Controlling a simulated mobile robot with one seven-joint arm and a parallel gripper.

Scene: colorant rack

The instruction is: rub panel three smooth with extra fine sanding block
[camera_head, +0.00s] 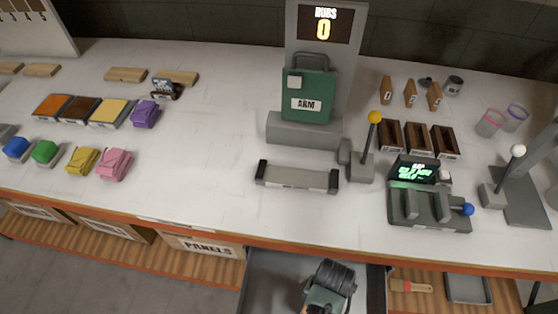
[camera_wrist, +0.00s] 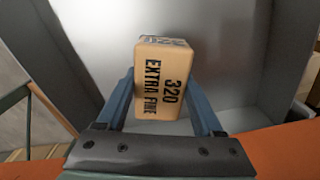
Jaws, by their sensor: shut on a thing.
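My gripper (camera_wrist: 162,100) is shut on a tan sanding block (camera_wrist: 160,82) marked "320 EXTRA FINE", one finger on each side of it in the wrist view. Behind the block is a grey metal tray surface. In the head view my wrist is low at the front, over a grey open drawer (camera_head: 262,275) below the bench edge; it hides the block there. A display reading "RUBS 0" (camera_head: 323,25) stands at the back centre, above a green box marked "ARM" (camera_head: 308,90). A grey empty holder (camera_head: 298,178) lies in front. I cannot tell which panel is three.
A yellow-knobbed lever (camera_head: 374,118) and a grey device with a green screen (camera_head: 412,170) stand right of centre. A "PANELS" bin (camera_head: 208,247) is below the bench.

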